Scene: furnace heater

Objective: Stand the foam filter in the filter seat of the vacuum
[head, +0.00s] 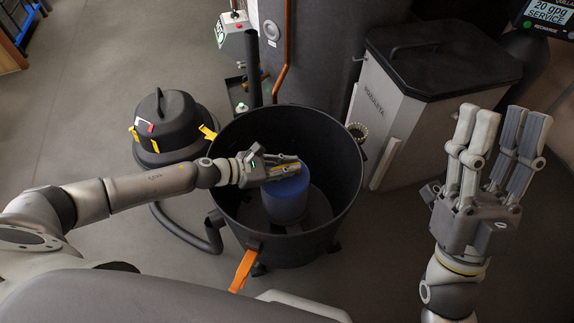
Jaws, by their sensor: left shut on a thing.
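The blue foam filter (287,201) is a cylinder standing upright inside the black open drum of the vacuum (340,212), low near its middle. My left gripper (290,167) reaches over the drum's left rim and is shut on the foam filter at its top. The filter seat is a paler round area under the filter (318,208), mostly hidden by it. I cannot tell whether the filter touches the seat. My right gripper (500,130) is raised at the right, open and empty, with its fingers pointing up.
The vacuum's black lid (168,122) with yellow latches sits on the floor left of the drum, and a black hose (185,232) runs beside it. A grey bin with a black lid (440,55) and a large grey tank (325,50) stand behind.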

